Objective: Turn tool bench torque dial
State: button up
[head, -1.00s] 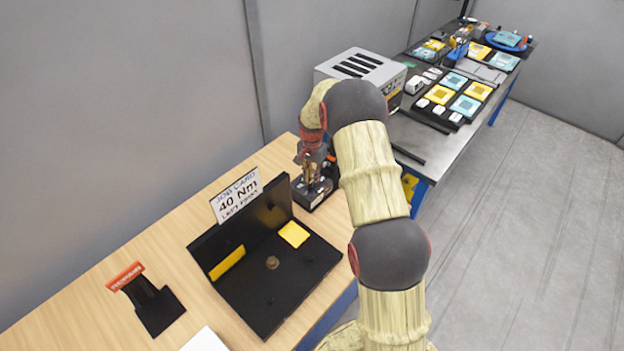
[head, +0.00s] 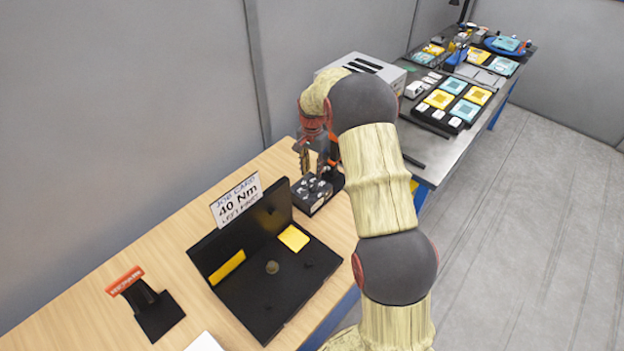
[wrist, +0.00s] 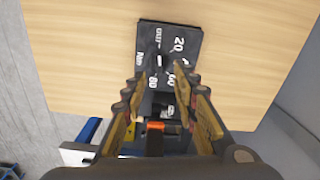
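The torque dial box (head: 312,194) is a small black block with white markings on the wooden bench, below my gripper. In the wrist view its dark top face (wrist: 188,32) carries white numbers including 20, 60 and 80, around a dial (wrist: 160,62) that is too small to read for its setting. My gripper (head: 304,172) points down above the box. In the wrist view its two fingers (wrist: 163,80) stand apart on either side of the dial, with nothing seen held between them. A black tool with an orange band (wrist: 155,126) stands at the near end of the box, between the fingers' bases in that view.
A job card reading 40 Nm (head: 237,200) stands behind a black fixture (head: 290,287) with yellow pads. A black stand with a red label (head: 155,308) is at the left. A grey slotted machine (head: 390,72) and a bench with coloured tiles lie beyond my arm.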

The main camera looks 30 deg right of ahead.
jog(key=shift+r, duration=2.35)
jog(key=s+a+r+n+t+b, duration=0.2)
jog(key=s+a, duration=0.4)
jog(key=s, duration=0.6)
jog(key=s+a+r+n+t+b, duration=0.1)
jog(key=s+a+r+n+b, duration=0.4)
jog(key=s, duration=0.8)
jog(key=s+a+r+n+t+b, duration=0.2)
jog(key=s+a, duration=0.6)
jog(key=s, duration=0.5)
jog(key=shift+r+n+t+b, duration=0.3)
jog(key=shift+r+n+b, duration=0.7)
jog(key=shift+n, duration=0.5)
